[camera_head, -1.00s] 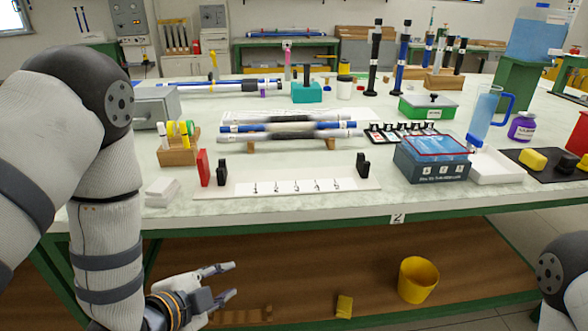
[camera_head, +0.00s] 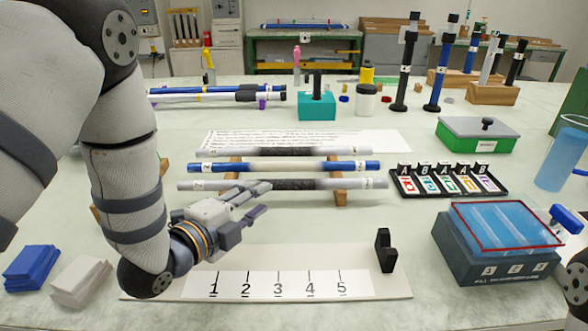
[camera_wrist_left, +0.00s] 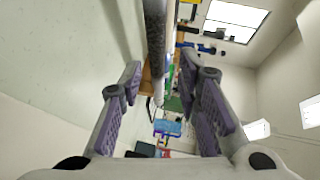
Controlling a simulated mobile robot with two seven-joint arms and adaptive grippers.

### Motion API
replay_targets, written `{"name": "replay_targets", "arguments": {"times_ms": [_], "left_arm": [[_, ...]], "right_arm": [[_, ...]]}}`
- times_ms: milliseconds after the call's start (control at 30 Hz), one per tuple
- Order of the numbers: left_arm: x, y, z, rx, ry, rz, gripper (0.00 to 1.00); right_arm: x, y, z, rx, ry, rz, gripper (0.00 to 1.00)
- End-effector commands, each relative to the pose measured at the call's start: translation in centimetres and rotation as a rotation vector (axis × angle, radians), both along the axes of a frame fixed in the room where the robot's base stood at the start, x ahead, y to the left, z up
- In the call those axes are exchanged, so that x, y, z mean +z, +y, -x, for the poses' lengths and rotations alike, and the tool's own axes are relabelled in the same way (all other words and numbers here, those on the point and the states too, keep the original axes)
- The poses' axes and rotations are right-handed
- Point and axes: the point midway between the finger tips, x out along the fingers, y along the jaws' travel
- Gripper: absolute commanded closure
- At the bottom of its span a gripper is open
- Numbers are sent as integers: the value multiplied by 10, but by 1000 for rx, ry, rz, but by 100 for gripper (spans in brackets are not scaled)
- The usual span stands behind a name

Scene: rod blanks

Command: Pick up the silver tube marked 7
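Three tubes lie on a wooden rack (camera_head: 341,196) in the head view. The nearest is a silver tube (camera_head: 350,183) with a dark speckled middle; its left-end mark is small and looks like a 7. Behind it are a blue-and-white tube (camera_head: 310,167) and another silver tube (camera_head: 220,152) with a dark middle. My left gripper (camera_head: 262,198) is open just in front of the nearest tube, left of its middle. In the left wrist view, my spread fingers (camera_wrist_left: 160,85) have a silver tube (camera_wrist_left: 155,35) ahead, between their tips, not clasped. My right gripper is out of view.
A white board (camera_head: 395,283) numbered 1 to 5, with a black upright bracket (camera_head: 385,252), lies in front of the rack. A blue box (camera_head: 490,265) and a labelled black tray (camera_head: 450,183) are at right. More tubes (camera_head: 215,95) lie behind left.

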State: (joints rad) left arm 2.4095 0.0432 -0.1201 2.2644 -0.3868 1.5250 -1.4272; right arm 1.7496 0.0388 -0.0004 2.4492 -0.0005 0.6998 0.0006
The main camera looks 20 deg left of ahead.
Motion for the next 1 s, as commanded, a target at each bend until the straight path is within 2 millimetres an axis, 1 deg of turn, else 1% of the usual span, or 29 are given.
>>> {"name": "replay_targets", "arguments": {"times_ms": [100, 200, 333, 533, 633, 833, 867, 900, 967, 1000], "left_arm": [[-10, -8, -27, -1, 2, 1, 70], [-14, -13, -45, 0, 3, 1, 70], [-16, -17, -59, 0, 3, 2, 70], [-27, -26, -95, 0, 2, 1, 70], [-27, -29, -103, 0, 2, 1, 70], [-25, -29, -104, 0, 0, 1, 70], [-25, -29, -104, 0, 0, 1, 76], [-25, -29, -104, 0, 0, 1, 85], [-25, -29, -104, 0, 0, 1, 99], [-26, -29, -104, 0, 0, 1, 100]], "right_arm": [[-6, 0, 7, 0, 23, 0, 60], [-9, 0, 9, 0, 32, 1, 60], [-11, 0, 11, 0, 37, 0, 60], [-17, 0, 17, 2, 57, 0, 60], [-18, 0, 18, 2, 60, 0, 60], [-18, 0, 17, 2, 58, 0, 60], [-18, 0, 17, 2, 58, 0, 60], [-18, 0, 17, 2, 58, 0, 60], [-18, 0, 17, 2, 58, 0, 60], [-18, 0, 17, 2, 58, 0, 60]]}}
